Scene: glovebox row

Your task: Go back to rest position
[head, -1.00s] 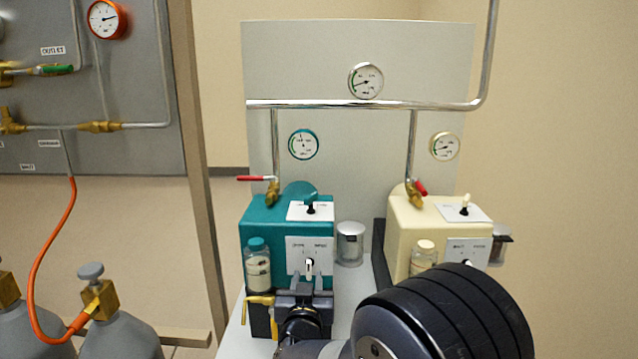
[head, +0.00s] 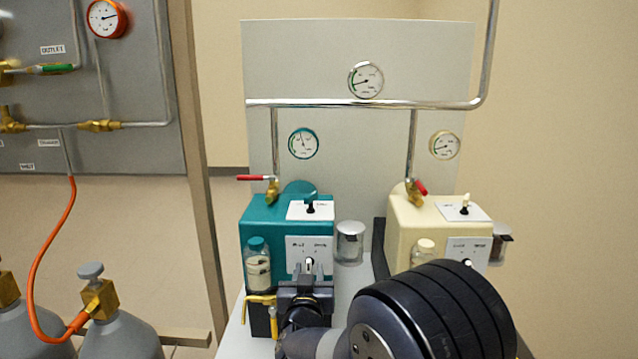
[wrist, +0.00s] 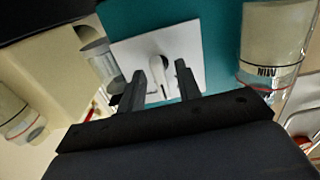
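My gripper (head: 308,271) is in front of the lower switch plate (head: 308,248) on the teal box (head: 262,210). In the wrist view, its two dark fingers (wrist: 160,72) are apart. A white lever (wrist: 169,70) on the white plate (wrist: 205,50) shows between them, with gaps visible on both sides. The head view shows only the top of this lever (head: 309,263) above the gripper. I cannot tell whether the fingertips touch the plate. My arm hides the lower front of the cream box.
A capped vial (head: 257,265) is left of the lower plate, above a yellow valve (head: 260,299). The cream box (head: 405,215) stands to the right, with a clear jar (head: 349,242) between. A pipe (head: 365,104) crosses behind. Gas cylinders (head: 120,330) are lower left.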

